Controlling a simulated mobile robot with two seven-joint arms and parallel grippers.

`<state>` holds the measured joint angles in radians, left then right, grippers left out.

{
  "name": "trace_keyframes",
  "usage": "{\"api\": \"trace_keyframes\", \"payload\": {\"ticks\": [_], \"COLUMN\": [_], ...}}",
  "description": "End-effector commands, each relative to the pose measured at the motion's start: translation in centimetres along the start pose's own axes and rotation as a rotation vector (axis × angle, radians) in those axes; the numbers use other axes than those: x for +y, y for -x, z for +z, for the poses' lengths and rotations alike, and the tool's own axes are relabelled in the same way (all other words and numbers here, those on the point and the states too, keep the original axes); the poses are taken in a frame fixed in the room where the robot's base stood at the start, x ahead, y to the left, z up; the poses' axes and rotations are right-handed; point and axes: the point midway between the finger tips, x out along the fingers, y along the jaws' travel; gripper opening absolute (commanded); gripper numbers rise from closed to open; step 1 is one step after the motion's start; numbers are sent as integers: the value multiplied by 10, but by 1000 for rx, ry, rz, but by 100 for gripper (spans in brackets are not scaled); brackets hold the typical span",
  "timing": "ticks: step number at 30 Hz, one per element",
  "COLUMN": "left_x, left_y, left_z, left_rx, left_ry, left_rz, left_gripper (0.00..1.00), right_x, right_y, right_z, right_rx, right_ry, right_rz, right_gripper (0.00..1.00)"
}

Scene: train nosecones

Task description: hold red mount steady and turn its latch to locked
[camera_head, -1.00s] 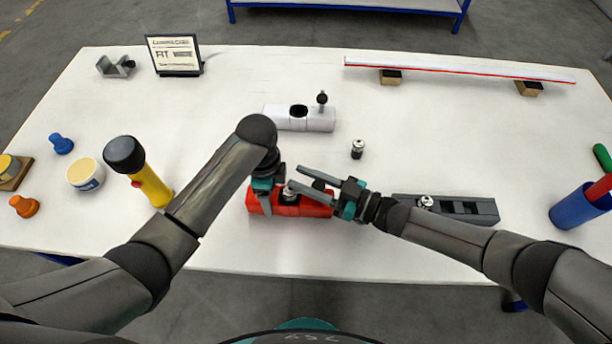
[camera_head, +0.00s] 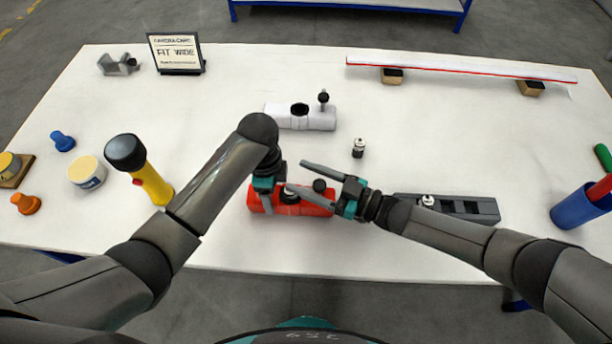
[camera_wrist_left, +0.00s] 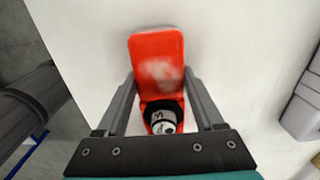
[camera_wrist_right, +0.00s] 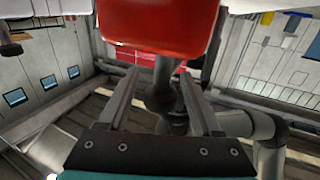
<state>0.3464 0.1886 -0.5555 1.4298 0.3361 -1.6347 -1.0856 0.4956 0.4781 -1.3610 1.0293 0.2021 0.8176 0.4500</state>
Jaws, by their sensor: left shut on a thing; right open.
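The red mount (camera_head: 318,209) lies near the table's front edge. It fills the upper middle of the left wrist view (camera_wrist_left: 157,50) and the top of the right wrist view (camera_wrist_right: 160,28). My left gripper (camera_head: 266,205) is shut on the mount's left part, a finger on each side. A silver-topped part (camera_wrist_left: 162,122) sits in the mount's dark socket. The latch's black knob (camera_head: 319,186) stands at the mount's right part. My right gripper (camera_head: 297,176) is open, and the knob shows between its fingers in the head view. Contact with the knob cannot be told.
A white mount (camera_head: 318,119) with a black-knobbed latch stands behind. A small silver part (camera_head: 358,148) stands loose on the table (camera_head: 430,130). A grey mount (camera_head: 480,210) lies under my right arm. A yellow flashlight (camera_head: 155,185) stands left of my left arm.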

Motion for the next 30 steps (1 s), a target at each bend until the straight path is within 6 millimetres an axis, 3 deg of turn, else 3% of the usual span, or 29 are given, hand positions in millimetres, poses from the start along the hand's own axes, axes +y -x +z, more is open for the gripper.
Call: {"api": "trace_keyframes", "payload": {"ticks": [5, 18, 24, 30], "left_x": [0, 0, 0, 0], "left_y": [0, 0, 0, 0], "left_z": [0, 0, 0, 0], "left_rx": [1, 1, 0, 0], "left_ry": [0, 0, 1, 1], "left_rz": [-1, -1, -1, -1], "left_gripper": [3, 3, 3, 3], "right_x": [1, 0, 0, 0], "right_y": [16, 102, 118, 120], "right_z": [1, 1, 0, 0], "right_rx": [-3, -2, 0, 1], "right_ry": [0, 0, -1, 0], "right_rz": [2, 1, 0, 0], "right_gripper": [66, 66, 66, 66]}}
